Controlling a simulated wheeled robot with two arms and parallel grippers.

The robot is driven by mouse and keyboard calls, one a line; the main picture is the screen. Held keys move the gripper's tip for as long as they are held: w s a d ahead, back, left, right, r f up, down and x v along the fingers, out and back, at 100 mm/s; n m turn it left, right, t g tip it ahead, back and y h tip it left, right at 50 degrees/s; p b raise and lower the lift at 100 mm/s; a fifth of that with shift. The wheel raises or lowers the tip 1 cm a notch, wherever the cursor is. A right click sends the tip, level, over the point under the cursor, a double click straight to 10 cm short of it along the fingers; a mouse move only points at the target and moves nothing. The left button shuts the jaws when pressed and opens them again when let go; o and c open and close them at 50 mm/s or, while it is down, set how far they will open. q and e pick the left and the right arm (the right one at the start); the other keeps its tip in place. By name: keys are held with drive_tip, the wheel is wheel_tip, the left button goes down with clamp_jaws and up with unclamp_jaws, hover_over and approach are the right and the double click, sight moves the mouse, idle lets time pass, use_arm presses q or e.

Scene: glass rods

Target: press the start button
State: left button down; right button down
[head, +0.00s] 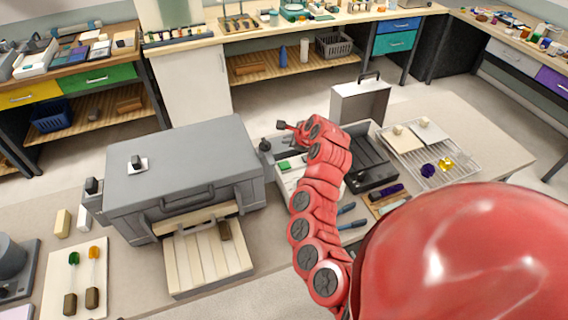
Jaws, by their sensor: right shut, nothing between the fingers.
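A large grey machine (185,160) with a front handle stands on the table at left centre. On its lid is a small dark block on a white plate (137,165). A dark knob (265,146) shows at its right side, and a small box with a dark top (92,187) at its left side. I cannot tell which of these is the start button. My right gripper (281,125) is small in view at the end of my red arm, shut and empty, up and right of the machine's right side. It appears apart from the machine. My left gripper is not in view.
A slatted wooden tray (205,262) lies before the machine. My red body covers the lower right.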

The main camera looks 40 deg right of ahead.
sight(287, 166)
drive_tip(key=shift+w+f+b, duration=0.1)
drive_tip(key=shift+f+b, duration=2.2)
drive_tip(key=shift+f, duration=2.15)
drive_tip(key=shift+f+b, duration=0.35)
drive_tip(key=shift+f, duration=0.1)
drive_tip(key=shift+f+b, duration=0.4)
drive_tip(key=shift+f, duration=0.1)
drive_tip(key=shift+r, duration=0.1)
drive_tip(key=shift+r+p, duration=0.4)
drive_tip(key=shift+r, duration=0.45)
